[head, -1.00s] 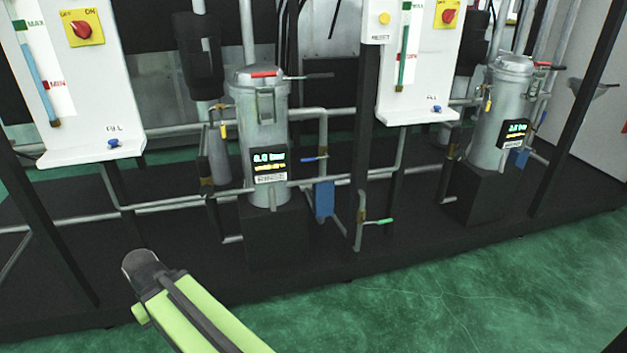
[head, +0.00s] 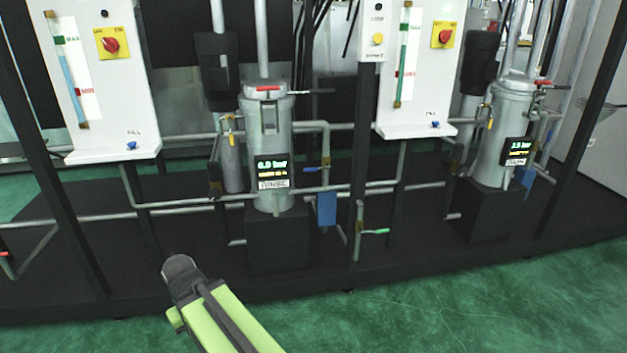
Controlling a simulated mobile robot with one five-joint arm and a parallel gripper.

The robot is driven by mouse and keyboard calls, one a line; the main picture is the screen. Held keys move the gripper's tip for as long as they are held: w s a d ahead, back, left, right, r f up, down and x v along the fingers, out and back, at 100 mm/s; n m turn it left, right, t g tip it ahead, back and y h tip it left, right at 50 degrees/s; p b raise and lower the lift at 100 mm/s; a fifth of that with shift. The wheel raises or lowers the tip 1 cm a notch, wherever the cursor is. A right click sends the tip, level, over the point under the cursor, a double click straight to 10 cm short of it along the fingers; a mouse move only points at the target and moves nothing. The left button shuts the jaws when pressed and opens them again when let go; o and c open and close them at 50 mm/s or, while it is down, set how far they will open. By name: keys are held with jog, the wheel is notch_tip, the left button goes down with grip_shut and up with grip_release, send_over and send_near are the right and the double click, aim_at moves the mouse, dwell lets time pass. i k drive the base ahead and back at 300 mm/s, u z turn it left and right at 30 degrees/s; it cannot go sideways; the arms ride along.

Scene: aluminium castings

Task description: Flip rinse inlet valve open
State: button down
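A grey metal vessel (head: 272,140) stands in the middle of the head view, with a display and a plate reading RINSE. A yellow handle (head: 231,138) sits on the pipe at its upper left. A blue handle (head: 311,169) sits on the pipework at its right, and a green handle (head: 375,231) sits lower right. I cannot tell which handle is the rinse inlet valve. My arm's dark rounded end (head: 182,268) is at the lower centre, in front of the skid and apart from the handles. No separate fingers show, so its opening is unclear.
A red handle (head: 264,88) lies across the vessel lid. A second vessel (head: 504,125) stands at the right. White panels (head: 118,90) with gauges and red switches flank the vessel. Dark upright posts (head: 357,150) stand along the skid's front. The green floor (head: 450,300) in front is clear.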

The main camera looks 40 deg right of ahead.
aim_at(317, 168)
jog(key=z, duration=0.05)
jog(key=i, duration=0.9)
